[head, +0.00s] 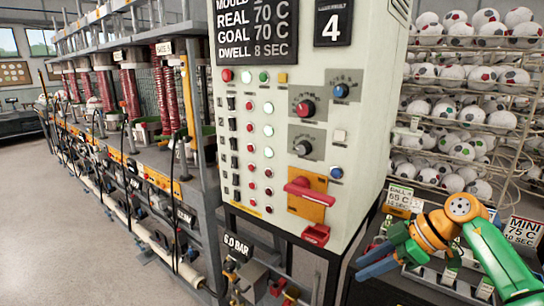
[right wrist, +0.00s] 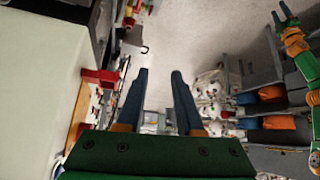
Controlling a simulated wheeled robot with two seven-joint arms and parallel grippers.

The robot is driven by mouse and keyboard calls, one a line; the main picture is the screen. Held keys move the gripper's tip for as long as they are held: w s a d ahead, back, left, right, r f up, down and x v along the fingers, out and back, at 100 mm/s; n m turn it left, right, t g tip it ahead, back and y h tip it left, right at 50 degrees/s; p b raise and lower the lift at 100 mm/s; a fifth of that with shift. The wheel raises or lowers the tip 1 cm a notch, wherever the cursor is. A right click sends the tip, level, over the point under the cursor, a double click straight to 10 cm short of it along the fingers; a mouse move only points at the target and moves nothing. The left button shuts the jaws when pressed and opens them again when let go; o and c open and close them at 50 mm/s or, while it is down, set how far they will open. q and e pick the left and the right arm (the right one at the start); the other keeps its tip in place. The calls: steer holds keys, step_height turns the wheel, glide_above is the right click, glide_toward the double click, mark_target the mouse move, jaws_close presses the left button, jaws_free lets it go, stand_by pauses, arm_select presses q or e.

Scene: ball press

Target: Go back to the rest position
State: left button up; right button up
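My right gripper (head: 366,261) is in the lower right of the head view, with its blue fingers pointing left, in front of the control cabinet's lower right side. The right wrist view shows this gripper (right wrist: 160,72) open, with a clear gap between its two fingers and nothing held. My left arm is outside the head view. In the right wrist view, a green and orange arm of mine shows at the right edge. Its small blue gripper (right wrist: 280,14) has two fingers that look spread, with nothing seen between them.
The pale control cabinet (head: 350,150) carries buttons, knobs and a red handle (head: 308,192). Racks of footballs (head: 470,110) stand behind at the right. A long press machine (head: 150,165) runs along the left. The grey floor (head: 60,240) at the lower left is clear.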

steer(key=w+a+f+t+y, duration=0.3)
steer(key=a+f+t+y, duration=0.25)
steer(key=a+f, duration=0.45)
steer(key=s+d+f+m+t+h, duration=0.1)
steer(key=s+d+f+m+h, duration=0.15)
steer(key=f, duration=0.45)
steer(key=s+d+f+m+t+h, duration=0.1)
steer(key=f+m+h, duration=0.2)
steer(key=f, duration=0.3)
steer(key=s+d+f+m+t+h, duration=0.2)
steer(key=f+m, duration=0.1)
steer(key=f, duration=0.4)
steer(key=s+d+f+m+g+h, duration=0.1)
steer(key=s+d+f+g+h, duration=0.1)
steer(key=s+f, duration=0.6)
steer(key=s+d+f+m+g+h, duration=0.1)
steer(key=s+d+f+g+h, duration=0.15)
steer(key=s+f, duration=0.5)
steer(key=s+f+g, duration=0.2)
steer(key=s+g, duration=0.1)
steer(key=s, duration=0.9)
steer(key=s+a+f+m+g, duration=0.1)
steer(key=s+g, duration=0.3)
steer(key=s, duration=0.7)
steer(key=shift+s+a+f+h, duration=0.2)
steer(key=shift+s+f+h, duration=0.2)
steer(key=shift+f, duration=0.2)
